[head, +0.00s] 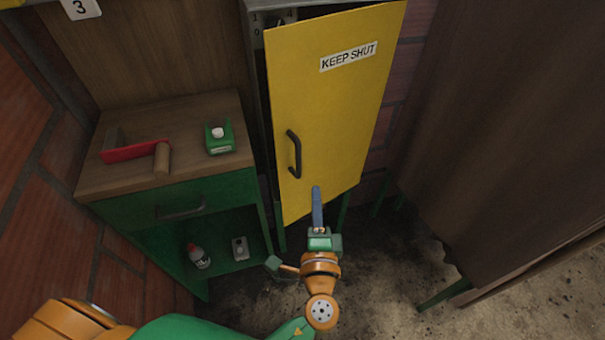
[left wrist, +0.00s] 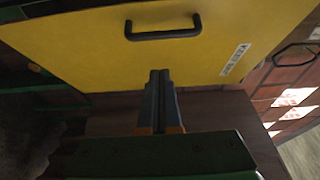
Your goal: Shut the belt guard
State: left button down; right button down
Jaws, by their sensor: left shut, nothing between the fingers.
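The belt guard (head: 335,110) is a yellow door with a black handle (head: 293,154) near its left edge and a "KEEP SHUT" label. It stands ajar, with a dark gap at its top left against the grey cabinet frame (head: 257,75). In the left wrist view, the yellow guard (left wrist: 90,50) fills the top, with the handle (left wrist: 163,34) above the fingertips. My left gripper (head: 317,192) is shut and empty, at the guard's lower edge, below and right of the handle. It also shows in the wrist view (left wrist: 160,75). I cannot tell if it touches the guard. My right gripper is out of view.
A green bench with a wooden top (head: 205,118) stands left of the guard, holding a red-and-wood tool (head: 135,151) and a green box (head: 219,137). A bottle (head: 199,257) sits on its lower shelf. A brown panel (head: 490,120) stands at right. Floor between is clear.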

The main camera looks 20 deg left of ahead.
aim_at(276, 150)
pick_arm(q)
jog(key=w+a+p, duration=0.2)
jog(key=w+a, duration=0.2)
jog(key=w, duration=0.1)
jog(key=shift+a, duration=0.15)
jog(key=w+a+m+h, duration=0.1)
jog(key=w+a, duration=0.1)
jog(key=w+a+h+b, duration=0.1)
jog(key=a, duration=0.2)
jog(key=w+a+m+h+b, duration=0.1)
jog(key=w+a+h, duration=0.1)
jog(key=a, duration=0.1)
jog(key=shift+w+a+f+m+t, duration=0.2)
jog(key=shift+w+m+t, duration=0.1)
jog(key=shift+t, duration=0.1)
jog(key=shift+a+r, duration=0.1)
jog(key=shift+r, duration=0.25)
